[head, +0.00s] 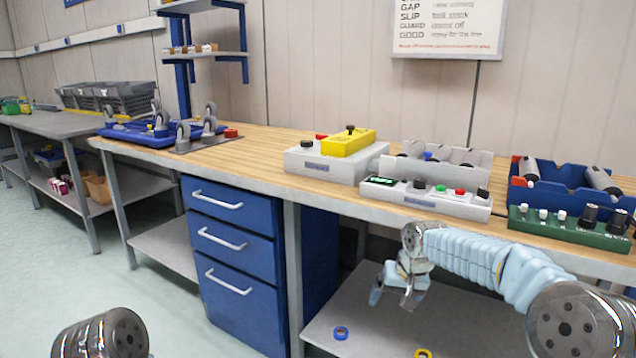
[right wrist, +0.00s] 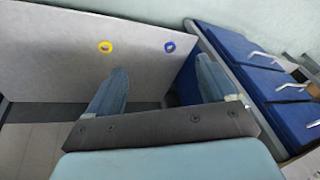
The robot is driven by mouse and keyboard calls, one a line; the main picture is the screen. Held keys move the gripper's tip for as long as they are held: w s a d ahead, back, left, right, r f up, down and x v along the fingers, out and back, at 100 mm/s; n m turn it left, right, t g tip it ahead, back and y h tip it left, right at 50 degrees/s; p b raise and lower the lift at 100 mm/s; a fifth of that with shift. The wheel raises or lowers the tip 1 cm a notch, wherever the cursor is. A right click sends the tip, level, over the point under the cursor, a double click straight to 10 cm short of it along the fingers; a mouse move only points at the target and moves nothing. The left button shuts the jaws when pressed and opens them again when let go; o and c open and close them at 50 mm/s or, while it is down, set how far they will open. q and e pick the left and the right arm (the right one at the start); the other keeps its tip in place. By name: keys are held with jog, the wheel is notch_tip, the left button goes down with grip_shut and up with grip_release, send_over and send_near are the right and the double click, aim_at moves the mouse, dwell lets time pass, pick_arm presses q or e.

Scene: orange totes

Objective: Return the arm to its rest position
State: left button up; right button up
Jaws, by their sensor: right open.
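My right arm (head: 475,253) reaches in from the right in the head view, wrapped in a light blue cover. My right gripper (head: 393,299) hangs in front of the workbench, below its top edge and over the lower shelf in the picture. In the right wrist view its two blue-grey fingers (right wrist: 163,82) stand wide apart with nothing between them. A rounded metal part of my own body shows at the bottom left of the head view. My left gripper is not in view.
The wooden workbench (head: 258,152) carries a yellow-topped box (head: 348,143), a grey control box (head: 425,197), a green control panel (head: 570,230) and blue bins. Blue drawers (head: 230,235) stand below. A blue ring (head: 341,333) and a yellow ring (head: 423,353) lie on the lower shelf (head: 365,315).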

jog(key=s+a+f+g+y, duration=0.15)
jog(key=s+f, duration=0.25)
jog(key=f, duration=0.4)
jog(key=s+a+f, duration=0.2)
jog(key=s+f, duration=0.2)
jog(key=f, duration=0.4)
jog(key=s+a+f+y, duration=0.15)
jog(key=s+f, duration=0.25)
jog(key=f, duration=0.4)
jog(key=s+a+f, duration=0.1)
jog(key=s+f, duration=0.4)
jog(key=s, duration=0.5)
jog(key=s+a+f+m+g, duration=0.1)
jog(key=s+f, duration=0.3)
jog(key=s, duration=0.7)
jog(key=shift+f+h, duration=0.3)
jog(key=shift+f, duration=0.05)
jog(key=shift+w, duration=0.1)
